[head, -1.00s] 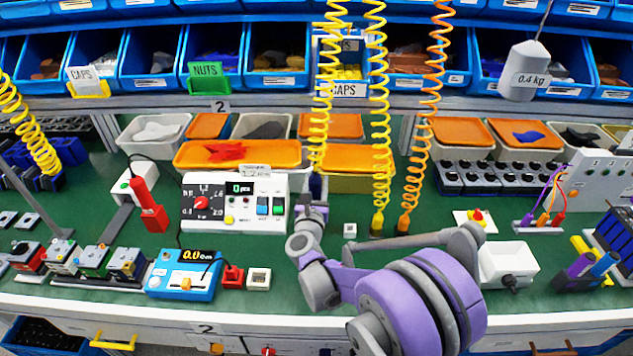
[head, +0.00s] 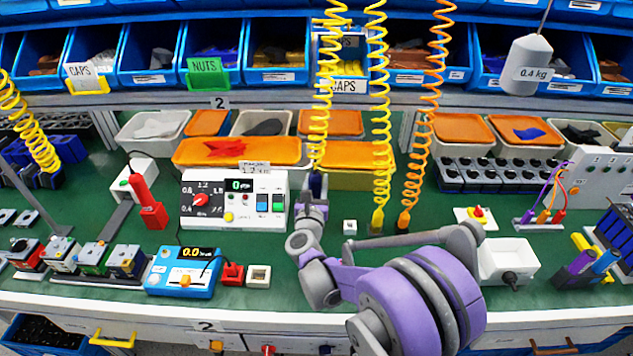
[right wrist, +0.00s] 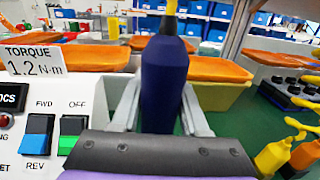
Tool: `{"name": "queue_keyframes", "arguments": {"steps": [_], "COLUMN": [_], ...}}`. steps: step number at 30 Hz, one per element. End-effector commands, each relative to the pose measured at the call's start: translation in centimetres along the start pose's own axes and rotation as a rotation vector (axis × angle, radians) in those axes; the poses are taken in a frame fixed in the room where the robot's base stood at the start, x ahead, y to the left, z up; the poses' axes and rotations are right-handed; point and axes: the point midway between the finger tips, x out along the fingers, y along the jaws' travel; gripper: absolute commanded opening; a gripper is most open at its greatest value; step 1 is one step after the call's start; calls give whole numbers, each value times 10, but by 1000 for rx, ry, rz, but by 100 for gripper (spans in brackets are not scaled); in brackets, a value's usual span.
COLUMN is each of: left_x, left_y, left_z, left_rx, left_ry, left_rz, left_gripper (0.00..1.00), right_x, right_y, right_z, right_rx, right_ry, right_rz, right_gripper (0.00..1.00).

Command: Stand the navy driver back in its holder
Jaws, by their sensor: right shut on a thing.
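The navy driver (head: 316,184) hangs at the lower end of the left yellow coiled cord. It is upright, just right of the white torque controller (head: 275,183). My right gripper (head: 314,204) is shut on it. In the right wrist view the driver (right wrist: 164,85) stands between the two pale fingers of my gripper (right wrist: 160,105), its top meeting a yellow cord. Its lower end is hidden by the gripper body. I cannot tell which thing is its holder; a small white block (head: 350,227) sits on the bench to the right of the gripper. My left gripper is out of view.
A yellow driver (head: 377,221) and an orange driver (head: 403,221) on coiled cords stand to the right. Orange-topped bins (head: 240,152) are behind. A blue meter (head: 182,272) lies front left.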

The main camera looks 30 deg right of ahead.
Motion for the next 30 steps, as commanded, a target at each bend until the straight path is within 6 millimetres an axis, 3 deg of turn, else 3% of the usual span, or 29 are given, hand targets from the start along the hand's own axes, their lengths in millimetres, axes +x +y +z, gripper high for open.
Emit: {"name": "queue_keyframes", "arguments": {"steps": [6,7,10,11,16,25,30], "left_x": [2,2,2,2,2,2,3], "left_y": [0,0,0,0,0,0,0], "left_z": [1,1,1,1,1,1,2], "left_rx": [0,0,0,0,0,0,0], "left_ry": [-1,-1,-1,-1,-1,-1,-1], "left_rz": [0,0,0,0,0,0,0], "left_gripper": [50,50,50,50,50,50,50], "right_x": [0,0,0,0,0,-1,-19], "right_y": [0,0,0,0,0,0,0], "right_z": [-3,-2,-2,-2,-2,-3,-3], "right_rx": [-1,-1,0,0,0,0,1], "right_ry": [-1,-1,-1,-1,0,0,0], "right_rz": [0,0,0,0,0,0,1], "right_gripper": [0,39,22,50,80,80,80]}}
